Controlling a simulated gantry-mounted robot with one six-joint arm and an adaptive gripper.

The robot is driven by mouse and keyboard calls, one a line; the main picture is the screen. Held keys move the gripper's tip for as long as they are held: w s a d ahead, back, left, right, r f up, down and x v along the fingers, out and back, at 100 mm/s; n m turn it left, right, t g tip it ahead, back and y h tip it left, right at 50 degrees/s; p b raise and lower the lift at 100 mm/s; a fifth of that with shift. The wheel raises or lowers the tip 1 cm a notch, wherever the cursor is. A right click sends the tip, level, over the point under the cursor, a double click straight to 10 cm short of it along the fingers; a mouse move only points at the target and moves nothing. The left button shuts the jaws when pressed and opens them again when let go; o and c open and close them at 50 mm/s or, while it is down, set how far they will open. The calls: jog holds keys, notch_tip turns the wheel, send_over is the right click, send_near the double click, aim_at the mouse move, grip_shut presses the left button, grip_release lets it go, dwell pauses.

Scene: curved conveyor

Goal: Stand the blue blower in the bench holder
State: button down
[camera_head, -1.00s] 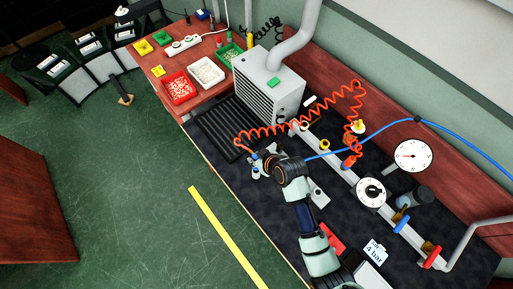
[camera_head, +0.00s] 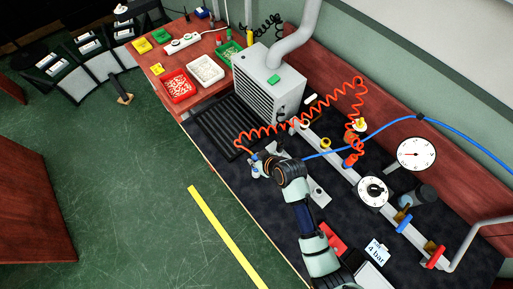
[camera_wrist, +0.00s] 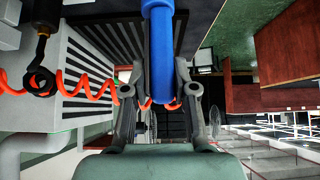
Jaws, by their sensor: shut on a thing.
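The blue blower (camera_wrist: 158,45) is in the wrist view as a smooth blue tube between the fingers of my gripper (camera_wrist: 160,92). My gripper is shut on it. In the head view my gripper (camera_head: 258,167) is low over the near-left edge of the dark bench mat, and the blower is mostly hidden by my wrist. The coiled orange hose (camera_head: 300,124) runs down to my gripper. A small grey block (camera_head: 318,192) sits on the mat right of my wrist; I cannot tell whether it is the bench holder.
A grey vented box (camera_head: 268,83) stands behind a black slatted grate (camera_head: 228,128). A grey pipe manifold (camera_head: 336,160) with valves crosses the bench, beside a white dial gauge (camera_head: 416,153). A red bin (camera_head: 178,86) stands back left.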

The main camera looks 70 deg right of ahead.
jog(key=shift+f+b, duration=0.5)
jog(key=shift+f, duration=0.4)
jog(key=c, duration=0.8)
grip_release()
jog(key=shift+c, duration=0.2)
jog(key=v, duration=1.2)
